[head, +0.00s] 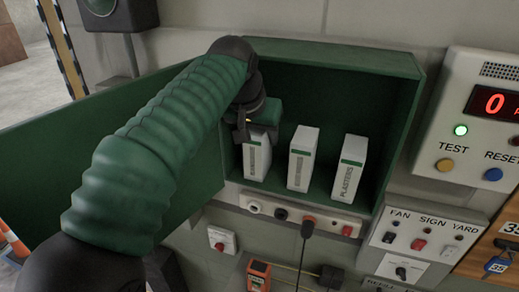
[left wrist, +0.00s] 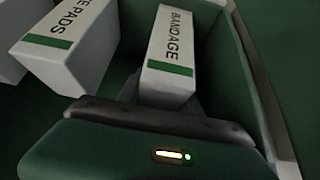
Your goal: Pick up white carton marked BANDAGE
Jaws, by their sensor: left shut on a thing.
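The white carton marked BANDAGE (left wrist: 171,48) stands in the left wrist view with a green stripe near its end. In the head view it is the leftmost carton (head: 256,160) in the open green cabinet (head: 398,62). My left gripper (head: 246,129) reaches into the cabinet from above and is shut on the top of this carton. In the left wrist view the gripper body (left wrist: 150,145) covers the carton's near end, and the fingers are mostly hidden. The carton looks upright, and I cannot tell whether it touches the cabinet floor. My right gripper is not in view.
A second white carton (head: 302,160) stands just right of the held one; its label ends in PADS in the left wrist view (left wrist: 68,45). A PLASTERS carton (head: 349,165) stands further right. The cabinet door (head: 60,150) hangs open left. Sockets and switch panels (head: 412,232) surround the cabinet.

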